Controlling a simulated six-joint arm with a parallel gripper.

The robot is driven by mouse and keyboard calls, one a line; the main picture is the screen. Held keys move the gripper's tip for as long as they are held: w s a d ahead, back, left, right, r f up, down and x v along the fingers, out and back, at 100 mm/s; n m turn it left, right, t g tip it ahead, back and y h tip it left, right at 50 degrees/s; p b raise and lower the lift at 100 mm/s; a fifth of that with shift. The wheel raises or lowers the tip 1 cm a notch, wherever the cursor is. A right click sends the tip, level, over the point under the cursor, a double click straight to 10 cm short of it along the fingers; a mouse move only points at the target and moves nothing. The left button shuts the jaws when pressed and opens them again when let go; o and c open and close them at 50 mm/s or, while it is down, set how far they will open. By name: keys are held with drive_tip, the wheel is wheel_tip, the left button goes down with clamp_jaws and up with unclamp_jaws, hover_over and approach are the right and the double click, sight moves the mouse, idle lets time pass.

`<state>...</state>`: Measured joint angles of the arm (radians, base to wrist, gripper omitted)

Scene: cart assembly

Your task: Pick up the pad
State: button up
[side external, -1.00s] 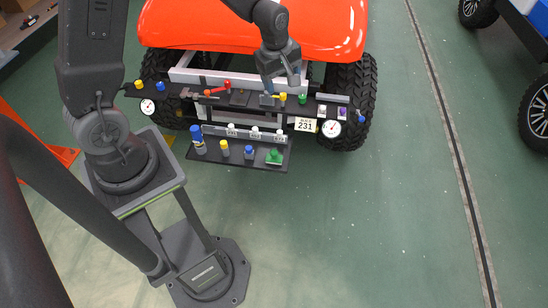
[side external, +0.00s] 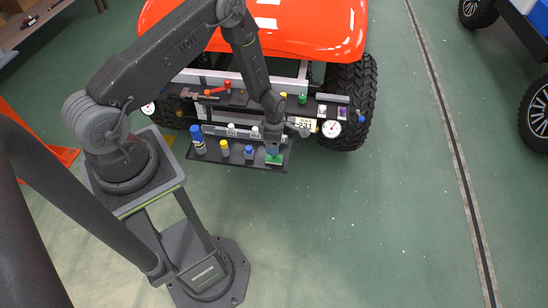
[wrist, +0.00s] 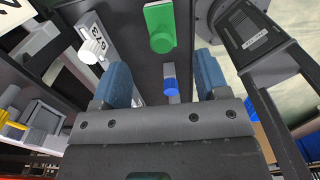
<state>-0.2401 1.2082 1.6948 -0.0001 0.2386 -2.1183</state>
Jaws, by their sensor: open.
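The pad is most likely the green piece with a flat base and round knob. It sits at the right end of the lower dark shelf (side external: 236,163), and in the side view only part of the green pad (side external: 274,160) shows below my gripper (side external: 273,149). In the wrist view the green pad (wrist: 160,26) lies ahead of my gripper (wrist: 160,72), roughly in line with the gap between the blue-grey fingers. The fingers are apart with nothing held. I cannot tell whether they touch the pad in the side view.
A blue-capped piece (side external: 249,152) stands just left of the pad, with a yellow-capped one (side external: 224,148) and a blue bottle (side external: 198,139) further left. White-knobbed pieces line the shelf's back. The upper shelf holds gauges (side external: 331,129) and small parts before the orange vehicle (side external: 270,25).

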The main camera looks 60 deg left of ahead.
drive_tip(key=shift+d+f, duration=0.15)
drive_tip(key=shift+f, duration=3.8)
drive_tip(key=shift+c, duration=0.5)
drive_tip(key=c, duration=0.9)
